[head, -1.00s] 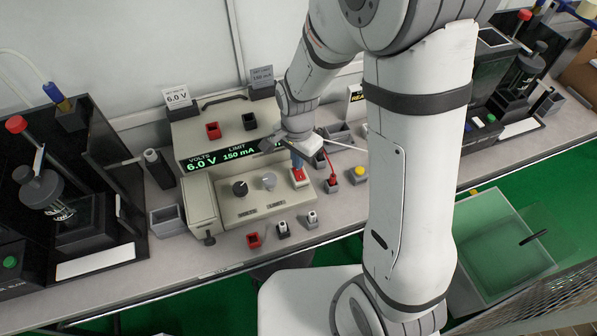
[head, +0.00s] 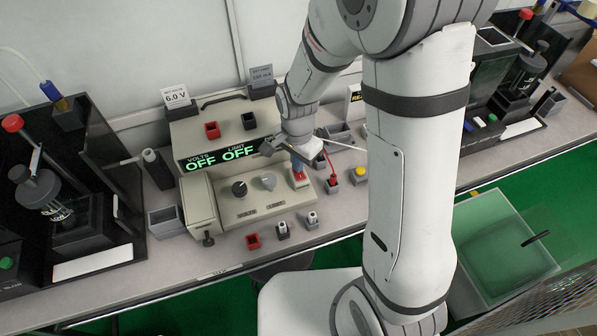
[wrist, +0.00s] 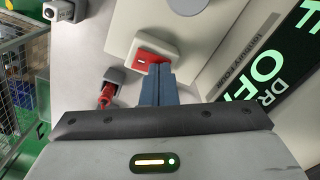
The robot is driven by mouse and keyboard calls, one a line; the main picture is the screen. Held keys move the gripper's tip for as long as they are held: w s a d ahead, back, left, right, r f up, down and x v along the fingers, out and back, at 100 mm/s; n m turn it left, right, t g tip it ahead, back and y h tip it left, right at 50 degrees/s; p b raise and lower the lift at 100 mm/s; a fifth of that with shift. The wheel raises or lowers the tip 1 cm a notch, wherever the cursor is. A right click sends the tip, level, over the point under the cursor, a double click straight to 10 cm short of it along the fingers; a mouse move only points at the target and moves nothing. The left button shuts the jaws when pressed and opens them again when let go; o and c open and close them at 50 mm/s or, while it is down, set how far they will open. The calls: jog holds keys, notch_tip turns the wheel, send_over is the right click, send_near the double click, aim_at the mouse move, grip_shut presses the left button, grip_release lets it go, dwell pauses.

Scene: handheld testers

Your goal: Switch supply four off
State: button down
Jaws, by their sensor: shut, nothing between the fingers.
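The beige power supply (head: 203,209) stands on the bench with a dark display (head: 222,155) that reads OFF under both VOLTS and LIMIT. Its red switch (head: 300,177) is at the right end of the front panel; it also shows in the wrist view (wrist: 149,56), in a white surround. My gripper (head: 298,168) is shut and empty, with its blue fingers at the red switch. In the wrist view its fingertips (wrist: 157,72) are right beside the red switch and cover part of it; I cannot tell whether they touch.
Two knobs, grey (head: 269,181) and black (head: 240,189), sit left of the switch. A red plug (head: 333,180) and a yellow button (head: 360,174) are close on the right. Small sockets, one red (head: 253,241), line the bench in front. Dark apparatus (head: 90,190) stands at left.

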notch_tip(320, 180, up, 7)
jog(key=p, duration=0.5)
dwell(0.7)
jog(key=s+d+r+n+t, duration=0.1)
jog(key=s+d+r+n, duration=0.3)
jog(key=s+d+r, duration=0.2)
jog(key=s+d+r+n+t, duration=0.2)
jog(key=s+d+r+n, duration=0.2)
jog(key=r, duration=0.7)
jog(key=shift+s+d+n, duration=0.4)
jog(key=shift+s+d, duration=0.7)
jog(key=shift+s, duration=0.05)
jog(key=shift+f, duration=0.1)
